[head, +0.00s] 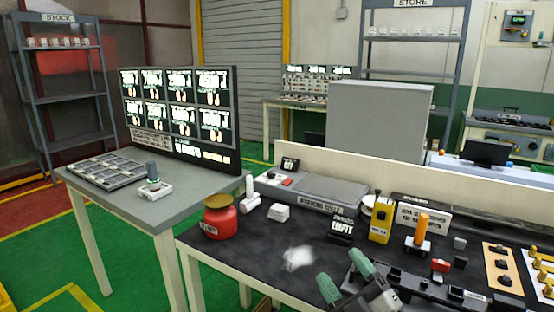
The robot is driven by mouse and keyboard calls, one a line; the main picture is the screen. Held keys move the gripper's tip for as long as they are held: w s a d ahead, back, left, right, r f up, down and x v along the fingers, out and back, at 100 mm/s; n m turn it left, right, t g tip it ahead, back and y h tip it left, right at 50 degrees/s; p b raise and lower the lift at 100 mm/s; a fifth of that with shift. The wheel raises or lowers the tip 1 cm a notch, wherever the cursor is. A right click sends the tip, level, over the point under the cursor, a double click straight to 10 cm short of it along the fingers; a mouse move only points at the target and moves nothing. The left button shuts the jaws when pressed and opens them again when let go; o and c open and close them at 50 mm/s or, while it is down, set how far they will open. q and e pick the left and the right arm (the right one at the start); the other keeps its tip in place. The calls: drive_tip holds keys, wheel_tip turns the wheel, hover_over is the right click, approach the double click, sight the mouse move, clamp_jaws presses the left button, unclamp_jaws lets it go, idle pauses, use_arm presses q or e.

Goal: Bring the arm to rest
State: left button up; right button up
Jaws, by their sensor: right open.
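My right gripper (346,277) shows at the bottom edge, right of centre, with two green fingers spread apart. It is open, and I see nothing between the fingers. It is over the front part of the black workbench top (250,262). A blurred white patch (297,258) lies on the bench just left of the fingers; I cannot tell what it is. The rest of my right arm is mostly cut off by the lower edge. My left gripper is not in view.
A red pot (221,222) stands at the bench's left end. A yellow device (381,222) and an orange-handled tool (422,231) stand behind the gripper. A dark rail with small parts (411,282) lies right of it. A grey side table (115,197) stands left.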

drive_tip(key=s+d+f+m+g+h, duration=0.3)
drive_tip(key=s+d+f+m+h, duration=0.15)
drive_tip(key=f+m+h, duration=0.35)
drive_tip(key=s+d+f+m+g+h, duration=0.4)
drive_tip(key=d+f+m+h, duration=0.15)
drive_tip(key=f, duration=0.45)
drive_tip(key=s+f+m+g+y, duration=0.1)
drive_tip(key=s+f+g, duration=0.4)
drive_tip(key=s, duration=0.3)
drive_tip(key=s+f+m+g, duration=0.1)
drive_tip(key=s+f+g, duration=0.3)
drive_tip(key=s, duration=0.4)
wheel_tip(320, 180, down, 23)
drive_tip(key=g+p, duration=0.2)
drive_tip(key=s+d+f+p, duration=0.1)
drive_tip(key=s+d+f, duration=0.1)
drive_tip(key=s+f, duration=1.3)
drive_tip(key=shift+s+f+g+p, duration=0.3)
drive_tip(key=shift+s+g, duration=0.1)
drive_tip(key=shift+s, duration=0.8)
